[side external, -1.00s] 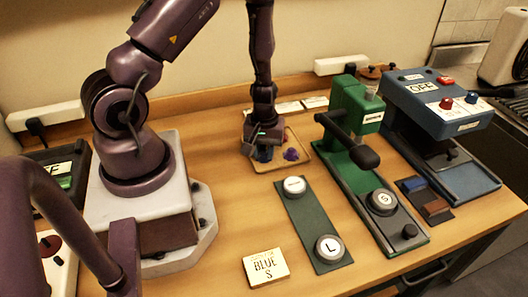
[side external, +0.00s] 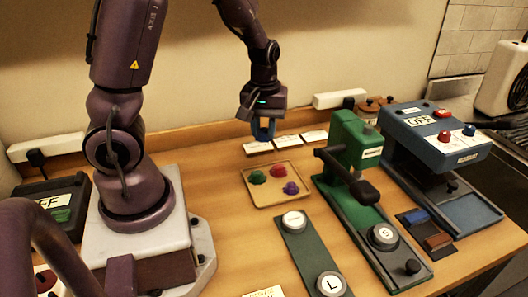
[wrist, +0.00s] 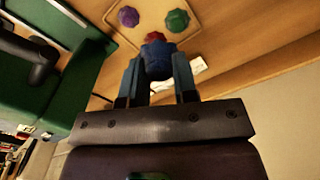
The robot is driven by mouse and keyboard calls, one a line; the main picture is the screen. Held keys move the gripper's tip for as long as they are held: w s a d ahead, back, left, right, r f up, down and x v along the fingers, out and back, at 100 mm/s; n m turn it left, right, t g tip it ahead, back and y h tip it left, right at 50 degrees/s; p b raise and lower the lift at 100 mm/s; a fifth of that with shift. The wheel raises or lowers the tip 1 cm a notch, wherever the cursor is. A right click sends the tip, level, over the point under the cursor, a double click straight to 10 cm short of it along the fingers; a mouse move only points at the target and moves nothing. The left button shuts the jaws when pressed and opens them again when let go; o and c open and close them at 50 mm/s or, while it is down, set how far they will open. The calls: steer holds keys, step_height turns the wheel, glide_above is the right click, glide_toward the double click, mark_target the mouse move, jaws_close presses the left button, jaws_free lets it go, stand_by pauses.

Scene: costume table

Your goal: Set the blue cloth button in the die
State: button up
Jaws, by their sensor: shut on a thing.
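The blue cloth button (wrist: 157,60) is between my gripper's fingers (wrist: 158,82) in the wrist view. In the side view my gripper (side external: 263,126) is shut on it and holds it in the air above the back of the wooden tray (side external: 262,203). The round die marked S (side external: 384,236) sits on the green press's slide (side external: 362,215), to the right of my gripper and nearer the camera. A die marked L (side external: 331,284) and another round die (side external: 293,221) are on a dark green plate (side external: 310,252).
Green, red and purple buttons (side external: 291,187) lie in the tray. The green press (side external: 352,140) has a black lever (side external: 362,191) over its slide. A blue machine (side external: 428,135) marked OFF stands farther right. White labels (side external: 286,141) lie behind the tray. A card (side external: 265,292) lies in front.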

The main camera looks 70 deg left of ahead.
step_height(320, 180, up, 12)
steer(key=f, duration=0.1)
steer(key=m, duration=0.5)
glide_above(386, 233)
step_height(386, 233, down, 17)
steer(key=shift+f, duration=3.2)
steer(key=shift+f, duration=0.55)
steer(key=o, duration=0.6)
steer(key=shift+o, duration=0.2)
